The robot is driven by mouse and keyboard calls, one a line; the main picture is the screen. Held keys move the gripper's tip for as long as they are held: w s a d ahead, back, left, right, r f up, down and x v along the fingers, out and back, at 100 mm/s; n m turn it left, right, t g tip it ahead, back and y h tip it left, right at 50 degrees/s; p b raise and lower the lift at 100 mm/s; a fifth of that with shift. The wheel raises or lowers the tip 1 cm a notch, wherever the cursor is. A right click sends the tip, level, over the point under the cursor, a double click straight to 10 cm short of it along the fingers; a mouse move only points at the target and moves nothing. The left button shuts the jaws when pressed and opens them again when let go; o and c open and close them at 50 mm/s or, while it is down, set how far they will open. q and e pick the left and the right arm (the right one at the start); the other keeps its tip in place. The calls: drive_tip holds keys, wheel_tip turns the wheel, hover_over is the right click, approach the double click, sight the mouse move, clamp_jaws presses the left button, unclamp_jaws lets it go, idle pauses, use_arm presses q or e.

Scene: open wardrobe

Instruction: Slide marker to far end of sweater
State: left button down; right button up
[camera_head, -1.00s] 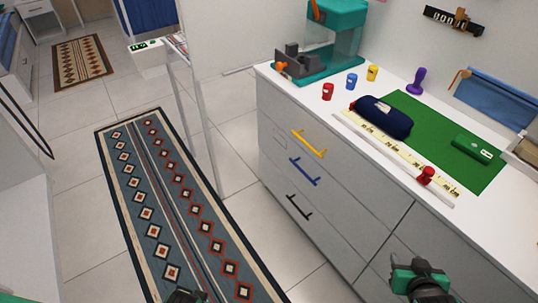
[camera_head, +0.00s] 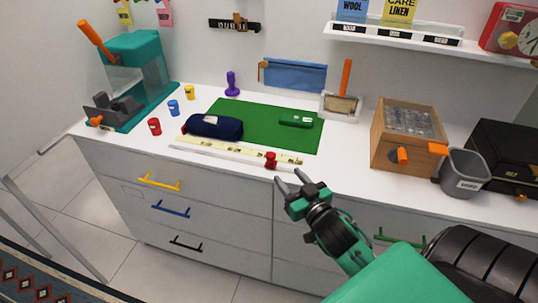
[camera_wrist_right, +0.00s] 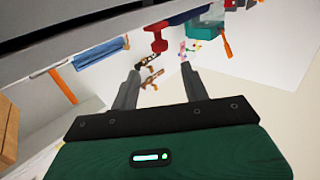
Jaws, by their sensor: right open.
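A navy folded sweater (camera_head: 214,126) lies on the left part of a green mat (camera_head: 255,115). A pale ruler strip (camera_head: 225,149) with printed marks runs along the counter's front, in front of the sweater. A red marker (camera_head: 271,160) sits on the strip toward its right end, to the right of the sweater. My right gripper (camera_head: 288,177) is open and empty at the counter's front edge, just in front of the marker and apart from it. The red marker shows beyond the fingertips in the right wrist view (camera_wrist_right: 158,38). My left gripper is out of view.
Red (camera_head: 154,127), blue (camera_head: 173,108) and yellow (camera_head: 189,92) small pieces stand left of the mat. A green case (camera_head: 296,122) lies on the mat's right part. A wooden box (camera_head: 405,140) and grey bin (camera_head: 462,172) stand at right. Drawers with handles are below.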

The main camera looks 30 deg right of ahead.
sight(273, 158)
drive_tip(key=w, duration=0.6)
drive_tip(key=w+p, duration=0.1)
drive_tip(key=w, duration=0.2)
drive_tip(key=shift+w+d, duration=0.2)
drive_tip(key=shift+d, duration=0.15)
drive_tip(key=shift+w, duration=0.85)
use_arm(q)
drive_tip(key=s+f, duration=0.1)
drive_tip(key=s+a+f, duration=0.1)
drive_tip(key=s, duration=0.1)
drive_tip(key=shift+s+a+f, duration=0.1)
use_arm(e)
clamp_jaws()
